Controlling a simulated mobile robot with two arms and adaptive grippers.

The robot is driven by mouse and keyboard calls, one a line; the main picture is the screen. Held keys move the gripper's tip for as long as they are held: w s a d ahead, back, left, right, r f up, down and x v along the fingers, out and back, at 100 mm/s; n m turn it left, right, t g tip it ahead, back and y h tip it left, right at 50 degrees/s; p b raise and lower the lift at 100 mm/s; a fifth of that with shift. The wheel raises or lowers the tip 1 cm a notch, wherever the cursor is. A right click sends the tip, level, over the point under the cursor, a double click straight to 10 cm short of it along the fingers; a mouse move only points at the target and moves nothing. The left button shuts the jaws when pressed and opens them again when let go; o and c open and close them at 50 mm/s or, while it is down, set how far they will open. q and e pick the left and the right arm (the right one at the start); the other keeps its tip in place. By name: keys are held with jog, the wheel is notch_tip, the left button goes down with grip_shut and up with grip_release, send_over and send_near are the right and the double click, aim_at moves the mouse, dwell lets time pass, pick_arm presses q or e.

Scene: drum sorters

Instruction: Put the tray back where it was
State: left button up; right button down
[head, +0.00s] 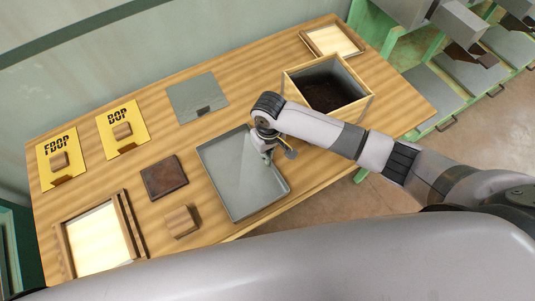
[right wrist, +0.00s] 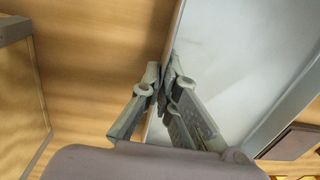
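The grey metal tray (head: 238,178), shallow and empty, lies on the wooden table toward its front edge. My right gripper (head: 268,155) is at the tray's right-hand rim, pointing down. In the right wrist view the tray (right wrist: 225,50) fills the right side. The fingertips of my right gripper (right wrist: 165,88) come together on its rim, one finger on each side of the wall. Whether the tray is lifted slightly is hard to tell. My left gripper is not in view.
A flat grey plate (head: 197,97) lies behind the tray. A dark brown square (head: 164,178) and a wooden block (head: 181,221) are to its left. A wooden box (head: 369,101) with dark contents stands to the right. Yellow cards (head: 122,129) and light-panelled frames (head: 331,41) occupy the table's ends.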

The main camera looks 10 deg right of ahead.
jog(key=shift+f, duration=0.55)
jog(key=c, duration=2.3)
grip_release()
jog(key=shift+f, duration=0.15)
jog(key=o, duration=0.5)
notch_tip(320, 180, up, 12)
jog(key=b, duration=0.1)
jog(key=shift+r, duration=0.2)
jog(key=shift+d, duration=0.1)
